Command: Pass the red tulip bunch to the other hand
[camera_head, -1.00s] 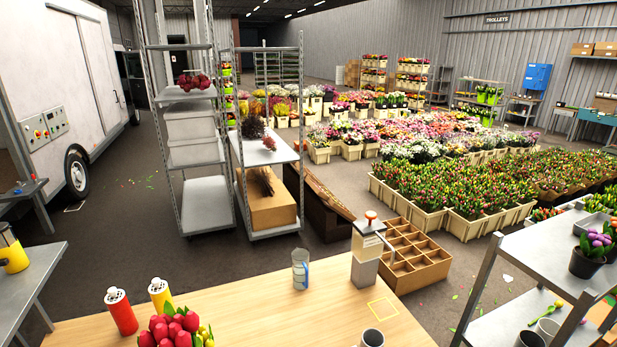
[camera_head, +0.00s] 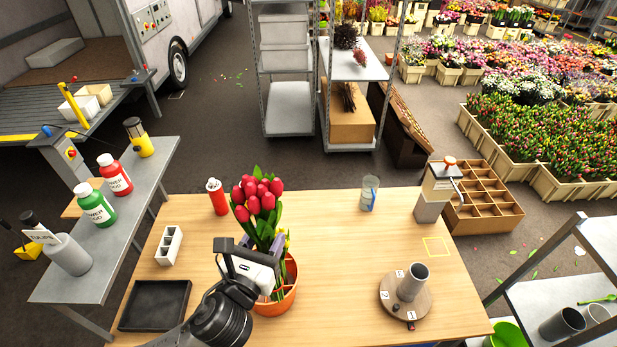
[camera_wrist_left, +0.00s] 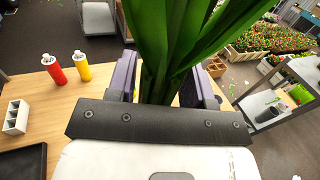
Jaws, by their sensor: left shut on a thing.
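The red tulip bunch (camera_head: 257,200) stands upright near the left middle of the wooden table in the head view, red heads up. My left gripper (camera_head: 262,244) is shut on its green stems, below the heads. In the left wrist view the green stems (camera_wrist_left: 170,50) pass between the purple fingers of my left gripper (camera_wrist_left: 160,85). An orange pot (camera_head: 279,296) is just below and behind my gripper. My gripper hides the lower stems, so I cannot tell whether they are inside the pot. My right gripper is not in view.
The table between pot and turntable is clear.

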